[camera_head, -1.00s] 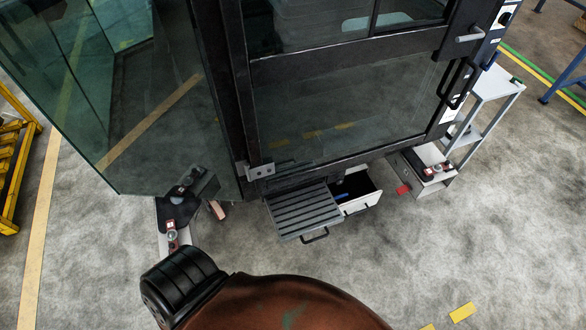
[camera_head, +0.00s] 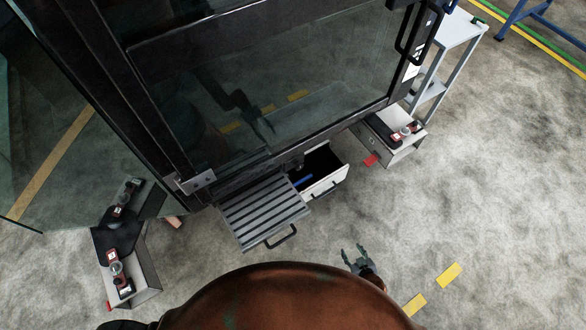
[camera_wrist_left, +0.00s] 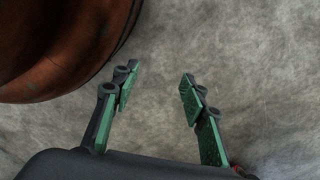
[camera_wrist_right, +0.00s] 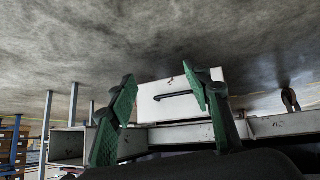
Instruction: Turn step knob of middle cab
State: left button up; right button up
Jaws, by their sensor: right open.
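The dark-framed cab (camera_head: 165,110) with glass panels fills the upper left of the head view. A ribbed grey step (camera_head: 262,208) with a dark handle juts out at its bottom. Beside the step is an open white drawer (camera_head: 322,186) with a blue item inside. I cannot make out the step knob. My right gripper (camera_head: 357,252) is open and empty, below and right of the drawer, apart from it. In the right wrist view its fingers (camera_wrist_right: 158,78) frame a white drawer front with a dark handle (camera_wrist_right: 175,96). My left gripper (camera_wrist_left: 160,76) is open and empty above bare floor.
White boxes with red and black fittings stand at the left (camera_head: 148,280) and right (camera_head: 400,146). A white shelf trolley (camera_head: 450,38) and a blue frame (camera_head: 530,18) are at the upper right. Floor at the right is mostly clear, with yellow marks (camera_head: 449,275).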

jog(key=w+a+r+n+t+y+b, duration=0.1)
jog(key=w+a+r+t+y+b, duration=0.15)
jog(key=w+a, duration=0.35)
jog(key=w+a+r+n+t+y+b, duration=0.1)
jog(key=w+a+r+b, duration=0.2)
jog(key=w, duration=0.6)
jog(key=n+t+y+b, duration=0.3)
jog(key=n+y+b, duration=0.1)
jog(key=y+b, duration=0.1)
send_near(301, 168)
jog(key=x, duration=0.2)
jog(key=shift+g, duration=0.25)
jog(key=b+x, duration=0.2)
jog(key=x, duration=0.5)
jog(key=shift+b, duration=0.35)
pick_arm(q)
jog(key=w+d+r, duration=0.1)
jog(key=w+r, duration=0.2)
jog(key=r, duration=0.5)
jog(key=w+d+r, duration=0.2)
jog(key=w+r, duration=0.1)
jog(key=r, duration=0.5)
jog(key=shift+w+h, duration=0.2)
jog(key=shift+h, duration=0.2)
pick_arm(e)
jog(key=shift+w+a+r, duration=0.15)
jog(key=shift+w, duration=0.05)
jog(key=shift+c, duration=0.2)
jog(key=c, duration=1.1)
